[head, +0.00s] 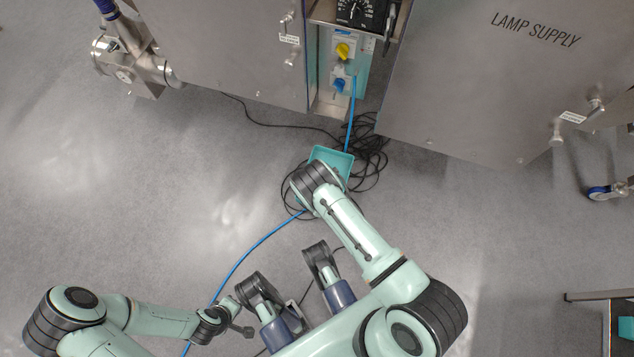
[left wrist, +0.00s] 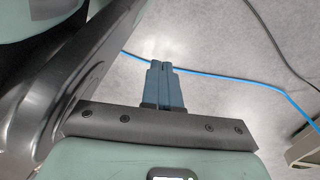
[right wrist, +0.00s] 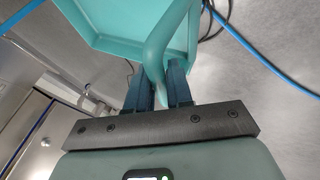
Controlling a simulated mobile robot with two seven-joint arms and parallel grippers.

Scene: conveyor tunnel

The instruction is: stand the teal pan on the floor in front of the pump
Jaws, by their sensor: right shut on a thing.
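The teal pan (head: 333,156) shows in the head view beyond my right wrist, below the cabinet opening and over tangled black cables. My right wrist view shows its tray (right wrist: 120,22) tilted, with its handle between the fingers of my right gripper (right wrist: 158,70), which is shut on it. In the head view that gripper is hidden under my wrist. My left gripper (left wrist: 163,68) is shut and empty, with its fingers together, low at the left of my body. A metal pipe unit (head: 135,66) at the upper left may be the pump; I cannot be sure.
A blue hose (head: 252,246) crosses the floor to the cabinet opening. Black cables (head: 370,158) lie coiled around the pan's area. A large cabinet marked LAMP SUPPLY (head: 490,85) stands at the right. The grey floor (head: 120,190) at the left is clear.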

